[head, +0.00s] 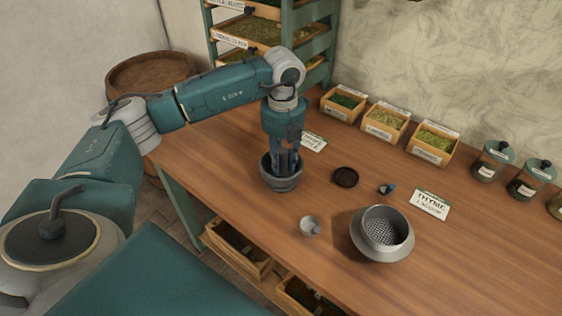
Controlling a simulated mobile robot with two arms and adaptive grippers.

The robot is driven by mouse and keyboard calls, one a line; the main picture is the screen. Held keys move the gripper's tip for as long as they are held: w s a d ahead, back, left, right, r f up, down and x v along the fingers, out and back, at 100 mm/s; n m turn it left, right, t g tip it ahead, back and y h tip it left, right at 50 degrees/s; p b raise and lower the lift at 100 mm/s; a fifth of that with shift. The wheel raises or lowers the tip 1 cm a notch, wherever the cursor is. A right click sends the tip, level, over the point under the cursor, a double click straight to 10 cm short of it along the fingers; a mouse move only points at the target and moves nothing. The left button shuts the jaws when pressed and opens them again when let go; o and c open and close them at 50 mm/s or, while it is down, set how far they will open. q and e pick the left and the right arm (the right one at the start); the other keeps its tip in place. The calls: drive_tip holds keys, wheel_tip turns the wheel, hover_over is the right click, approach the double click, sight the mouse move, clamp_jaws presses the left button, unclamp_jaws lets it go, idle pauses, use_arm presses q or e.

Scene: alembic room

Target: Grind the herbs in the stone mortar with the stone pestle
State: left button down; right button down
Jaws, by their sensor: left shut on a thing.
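The stone mortar (281,185), a dark grey bowl, stands upright on the wooden table near its left edge. My left gripper (284,166) points straight down over it, with its fingertips at or inside the rim. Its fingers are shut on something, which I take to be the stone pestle. The pestle itself is mostly hidden by the fingers and the mortar wall. The herbs inside the mortar cannot be made out. My right gripper is not in view.
Right of the mortar on the table (470,268) are a dark round dish (345,177), a small grey cup (310,226), a metal sieve (383,240), a small blue-and-dark object (387,189) and a thyme card (430,204). Herb boxes (385,124) and jars (494,161) line the back.

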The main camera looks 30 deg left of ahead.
use_arm(q)
drive_tip(key=shift+a, duration=0.15)
drive_tip(key=shift+s+a+f, duration=0.1)
drive_tip(key=shift+s, duration=0.25)
drive_tip(key=shift+w+d, duration=0.15)
drive_tip(key=shift+d, duration=0.25)
drive_tip(key=shift+w+a, duration=0.25)
drive_tip(key=shift+a, duration=0.2)
drive_tip(key=shift+s+d, duration=0.45)
drive_tip(key=shift+w+a, duration=0.15)
drive_tip(key=shift+w, duration=0.4)
drive_tip(key=shift+s+a, duration=0.35)
drive_tip(key=shift+s, duration=0.2)
drive_tip(key=shift+r+p, duration=2.95)
drive_tip(key=shift+r, duration=1.55)
